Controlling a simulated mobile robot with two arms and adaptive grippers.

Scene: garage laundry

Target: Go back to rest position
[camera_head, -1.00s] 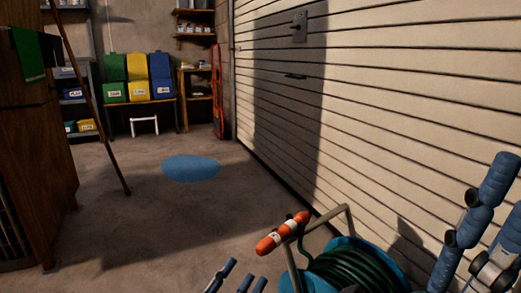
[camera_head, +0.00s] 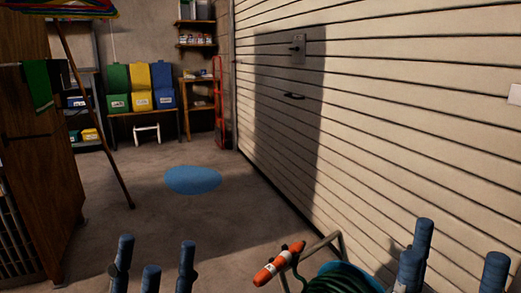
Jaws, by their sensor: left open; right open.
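My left gripper (camera_head: 153,262) shows at the bottom left of the head view, its blue fingers pointing up, spread and empty. My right gripper (camera_head: 456,258) shows at the bottom right, also pointing up, open and empty. The bottom edge of the view cuts off both grippers. Neither holds anything. The hose reel with dark green hose (camera_head: 335,284) stands between them, lower right of centre, partly cut off. Its grey frame (camera_head: 318,246) carries an orange and white cylinder (camera_head: 279,263) at its left end.
A pale slatted garage door (camera_head: 400,120) runs along the right. A wooden cabinet (camera_head: 40,170) stands at the left with a leaning pole (camera_head: 95,120) beside it. A blue round mat (camera_head: 193,180) lies on the open floor. Coloured bins (camera_head: 138,88) sit at the back.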

